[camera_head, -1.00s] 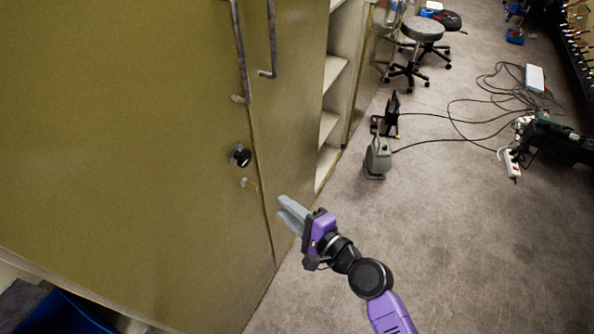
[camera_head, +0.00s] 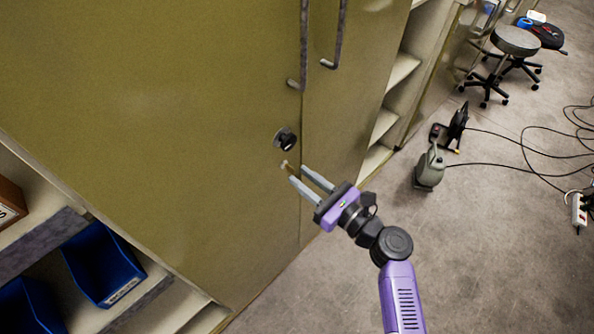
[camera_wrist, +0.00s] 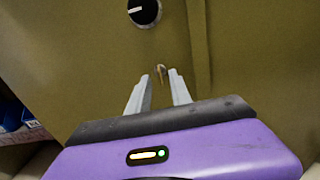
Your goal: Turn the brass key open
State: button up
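The small brass key (camera_head: 287,166) sticks out of the olive cabinet door (camera_head: 150,120), just below a round black knob (camera_head: 286,139). In the wrist view the key (camera_wrist: 161,69) shows just beyond the fingertips, under the knob (camera_wrist: 144,11). My gripper (camera_head: 298,174) is open, with a gap between its two grey fingers, which point at the door. The fingers look close to the key. I cannot tell whether they touch it. In the wrist view my gripper (camera_wrist: 160,78) has nothing visible held between its fingers.
Two long metal handles (camera_head: 304,45) run down the doors above the knob. Blue bins (camera_head: 104,262) sit on shelves at lower left. A grey-green device (camera_head: 430,167), cables and a round stool (camera_head: 515,42) stand on the floor to the right, with bare floor between.

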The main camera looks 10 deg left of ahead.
aim_at(289, 169)
jog(key=shift+x, duration=1.35)
grip_shut()
dwell(0.4)
